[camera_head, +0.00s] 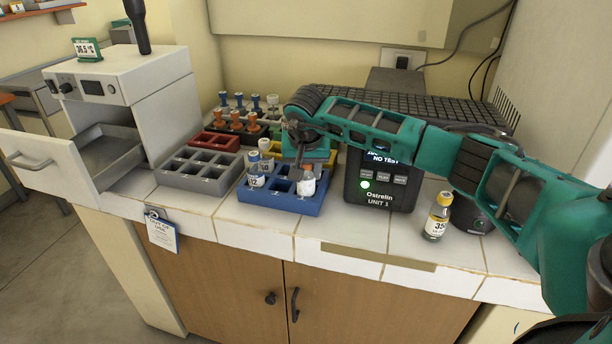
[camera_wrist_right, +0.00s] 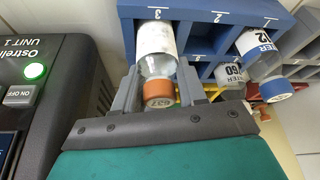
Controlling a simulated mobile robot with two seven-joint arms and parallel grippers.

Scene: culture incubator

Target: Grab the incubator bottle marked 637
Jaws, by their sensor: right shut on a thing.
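An orange-capped bottle (camera_head: 307,185) with a white label is at the blue rack (camera_head: 258,205) in the head view. In the right wrist view the cap of this bottle (camera_wrist_right: 158,93) has a mark that looks like 637. My right gripper (camera_wrist_right: 158,88) is shut on this bottle, one finger on each side near the cap. The bottle overlaps the compartment marked 3 of the blue rack (camera_wrist_right: 188,12); I cannot tell if its base is still seated. In the head view my right gripper (camera_head: 305,165) comes from above. My left gripper is out of view.
A blue-capped bottle (camera_head: 256,176) and a pale-capped one (camera_head: 265,147) stand close by. The Ostrelin unit (camera_head: 382,180) is right of the rack. A grey rack (camera_head: 200,170) is left, beside the white incubator (camera_head: 130,95) with its open drawer. A yellow-capped bottle (camera_head: 438,217) stands right.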

